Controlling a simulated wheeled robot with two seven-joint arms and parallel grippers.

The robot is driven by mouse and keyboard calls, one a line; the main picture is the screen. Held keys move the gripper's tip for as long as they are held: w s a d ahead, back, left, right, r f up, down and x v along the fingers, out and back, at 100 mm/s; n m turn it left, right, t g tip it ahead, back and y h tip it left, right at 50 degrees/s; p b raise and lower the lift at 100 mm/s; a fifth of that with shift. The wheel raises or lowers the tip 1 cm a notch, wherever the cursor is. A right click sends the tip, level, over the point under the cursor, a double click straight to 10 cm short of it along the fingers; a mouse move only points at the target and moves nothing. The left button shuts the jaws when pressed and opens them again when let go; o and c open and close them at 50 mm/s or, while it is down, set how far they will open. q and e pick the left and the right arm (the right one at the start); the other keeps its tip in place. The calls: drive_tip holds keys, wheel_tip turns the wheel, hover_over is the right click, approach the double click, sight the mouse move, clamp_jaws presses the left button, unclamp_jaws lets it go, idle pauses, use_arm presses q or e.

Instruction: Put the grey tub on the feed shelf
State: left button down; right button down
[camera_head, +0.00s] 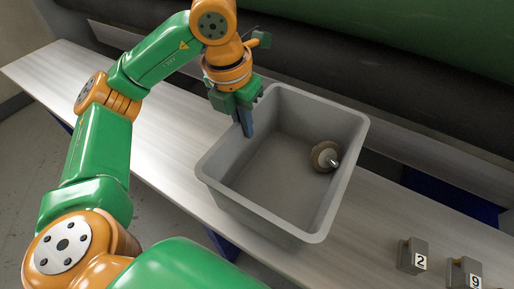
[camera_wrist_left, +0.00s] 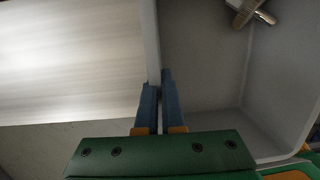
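The grey tub (camera_head: 265,218) is a deep, open square box at the middle of the head view. It is over the pale metal shelf (camera_head: 165,140); I cannot tell whether its base rests there. A round brown and silver part (camera_head: 325,157) lies inside, and also shows in the left wrist view (camera_wrist_left: 250,12). My left gripper (camera_head: 246,128) points down at the tub's left wall. In the left wrist view its blue fingers (camera_wrist_left: 160,95) stand either side of the tub wall (camera_wrist_left: 151,40), closed on it. My right gripper is not in view.
Small grey blocks numbered 2 (camera_head: 412,256) and 9 (camera_head: 464,273) stand on the shelf at lower right. A dark roller (camera_head: 385,80) and a green machine body (camera_head: 440,30) run behind the tub. The shelf's left stretch is clear.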

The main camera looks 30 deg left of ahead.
sight(248, 141)
use_arm(q)
wheel_tip(248, 141, down, 4)
drive_tip(key=shift+w+r, duration=0.15)
drive_tip(key=shift+r, duration=0.1)
drive_tip(key=shift+w+f, duration=0.15)
drive_tip(key=shift+f, duration=0.1)
drive_tip(key=c, duration=1.4)
unclamp_jaws()
drive_tip(key=shift+c, duration=0.2)
drive_tip(key=o, duration=0.4)
wheel_tip(248, 141, up, 12)
drive_tip(key=s+p, duration=0.2)
drive_tip(key=p, duration=0.1)
drive_tip(key=shift+a, duration=0.25)
